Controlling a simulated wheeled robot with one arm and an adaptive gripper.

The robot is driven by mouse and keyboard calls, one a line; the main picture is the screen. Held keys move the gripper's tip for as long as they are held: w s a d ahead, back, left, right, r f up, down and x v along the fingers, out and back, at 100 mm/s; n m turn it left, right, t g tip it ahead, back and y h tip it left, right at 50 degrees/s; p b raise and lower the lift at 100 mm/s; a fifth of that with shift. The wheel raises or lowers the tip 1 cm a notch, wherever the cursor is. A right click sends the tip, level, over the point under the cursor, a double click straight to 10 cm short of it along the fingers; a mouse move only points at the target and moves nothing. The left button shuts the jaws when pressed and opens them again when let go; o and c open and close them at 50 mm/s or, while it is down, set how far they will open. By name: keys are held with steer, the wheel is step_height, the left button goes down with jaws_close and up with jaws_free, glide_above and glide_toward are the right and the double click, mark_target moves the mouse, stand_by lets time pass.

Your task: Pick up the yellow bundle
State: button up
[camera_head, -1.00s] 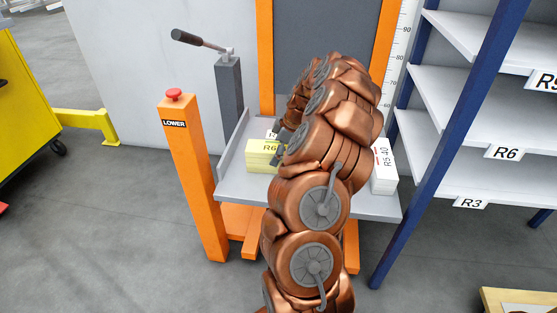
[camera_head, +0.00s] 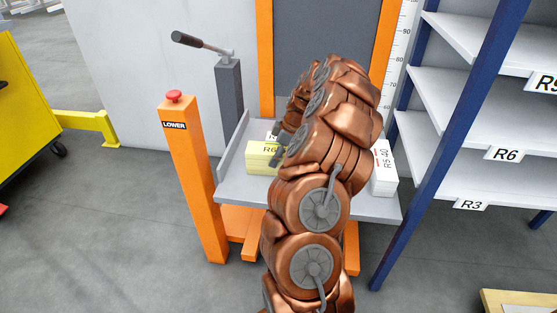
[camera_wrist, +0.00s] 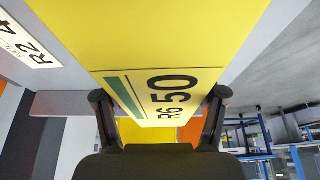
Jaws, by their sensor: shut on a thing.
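The yellow bundle (camera_head: 261,160) sits at the left part of the grey lift platform (camera_head: 235,190). In the head view its right part is hidden behind my arm. In the wrist view the yellow bundle (camera_wrist: 150,35) fills the upper middle, with a white-yellow label reading R6 50. My gripper (camera_wrist: 161,97) has one finger on each side of the bundle and is shut on it. In the head view my gripper (camera_head: 281,142) is partly hidden by the arm. I cannot tell any gap under the bundle.
A white bundle marked R5 40 (camera_head: 383,170) stands on the platform's right. A white bundle marked R2 (camera_wrist: 28,42) is close beside the yellow one. An orange LOWER post (camera_head: 193,180) and grey lever post (camera_head: 229,95) stand left; blue-framed shelves (camera_head: 455,135) stand right.

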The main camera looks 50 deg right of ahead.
mark_target(274, 150)
steer(key=c, duration=0.4)
steer(key=shift+o, duration=0.2)
steer(key=shift+r, duration=0.15)
steer(key=shift+r+p, duration=0.55)
steer(key=shift+r, duration=1.35)
steer(key=shift+s+a+f, duration=0.1)
steer(key=shift+s+a, duration=0.05)
steer(key=shift+s, duration=0.15)
steer(key=s+a, duration=0.4)
steer(key=s, duration=0.2)
steer(key=s+a+r+p, duration=0.1)
steer(key=s+a, duration=0.3)
steer(key=s, duration=0.3)
